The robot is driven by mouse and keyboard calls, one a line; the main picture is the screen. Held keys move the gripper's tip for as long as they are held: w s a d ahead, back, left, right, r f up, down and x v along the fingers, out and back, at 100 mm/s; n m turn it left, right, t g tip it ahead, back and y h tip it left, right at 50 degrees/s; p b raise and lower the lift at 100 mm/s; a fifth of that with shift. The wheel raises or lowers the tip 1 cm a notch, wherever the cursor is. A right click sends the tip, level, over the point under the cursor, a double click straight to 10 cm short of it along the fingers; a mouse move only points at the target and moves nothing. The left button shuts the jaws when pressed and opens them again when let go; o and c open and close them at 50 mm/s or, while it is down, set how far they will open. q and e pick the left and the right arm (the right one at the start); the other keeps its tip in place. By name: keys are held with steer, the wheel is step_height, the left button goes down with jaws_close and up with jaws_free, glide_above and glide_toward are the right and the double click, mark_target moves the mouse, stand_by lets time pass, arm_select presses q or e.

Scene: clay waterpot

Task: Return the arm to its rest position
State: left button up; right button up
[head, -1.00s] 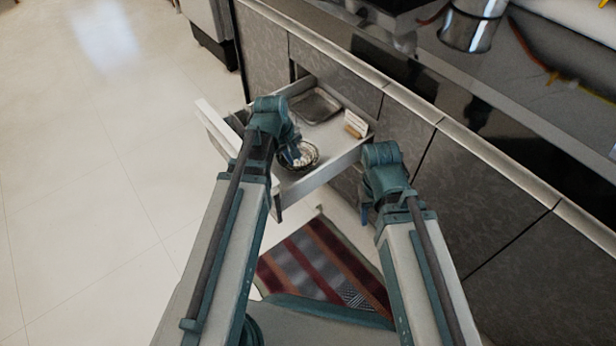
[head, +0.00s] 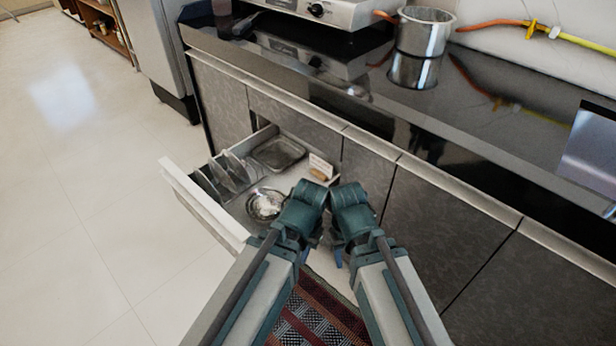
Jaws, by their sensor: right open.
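My right arm comes in from the lower right with its wrist bent down. Only a small part of my right gripper (head: 338,257) shows below the wrist, with nothing seen in it. My left arm comes in from the lower left, its wrist close beside the right one. The left wrist covers its own gripper, so I cannot see its fingers. Both wrists are near the right side of the open drawer (head: 207,222).
The drawer holds a metal tray (head: 278,153), a round bowl (head: 265,204), upright plates (head: 230,172) and a small boxed item (head: 320,166). A metal pot (head: 424,35) stands on the dark counter (head: 480,110). A patterned rug (head: 312,318) lies below. The floor at left is clear.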

step_height(320, 180, up, 36)
steer(key=p, duration=3.5)
steer(key=shift+r+p, duration=0.15)
steer(key=shift+p, duration=0.2)
